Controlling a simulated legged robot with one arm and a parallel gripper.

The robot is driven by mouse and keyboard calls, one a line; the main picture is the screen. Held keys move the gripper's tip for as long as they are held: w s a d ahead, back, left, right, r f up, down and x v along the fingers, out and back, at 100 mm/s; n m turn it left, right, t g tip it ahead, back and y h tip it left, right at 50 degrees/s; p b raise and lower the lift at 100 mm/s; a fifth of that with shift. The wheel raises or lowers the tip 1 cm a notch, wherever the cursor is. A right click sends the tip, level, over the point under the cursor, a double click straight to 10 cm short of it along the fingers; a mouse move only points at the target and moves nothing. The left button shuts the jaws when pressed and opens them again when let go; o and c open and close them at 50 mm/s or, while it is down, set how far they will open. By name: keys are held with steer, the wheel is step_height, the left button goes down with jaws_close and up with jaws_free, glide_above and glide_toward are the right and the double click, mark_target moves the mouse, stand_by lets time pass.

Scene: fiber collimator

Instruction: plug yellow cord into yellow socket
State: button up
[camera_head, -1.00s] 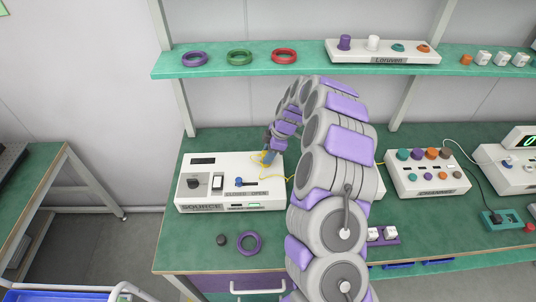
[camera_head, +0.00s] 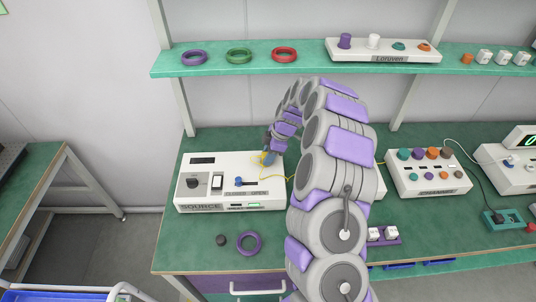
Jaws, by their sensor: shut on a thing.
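The yellow cord (camera_head: 289,179) runs out from behind my arm toward the white SOURCE box (camera_head: 190,189). It loops up to my gripper (camera_head: 269,158) at the box's back right corner. My gripper is small in view and shut on the cord's end, at the box's upper right edge. The cord's plug is mostly hidden by the gripper. I cannot make out the yellow socket, or whether the plug sits in it.
The box has a black knob (camera_head: 193,183) and a blue lever (camera_head: 239,182). A purple ring (camera_head: 249,243) and a dark knob (camera_head: 221,240) lie in front. A shelf (camera_head: 220,70) hangs behind. A box with coloured knobs (camera_head: 428,184) stands right.

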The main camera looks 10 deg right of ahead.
steer(key=o, duration=1.1)
steer(key=shift+o, duration=0.2)
steer(key=shift+r, duration=0.1)
steer(key=p+v, duration=0.3)
steer(key=v, duration=1.4)
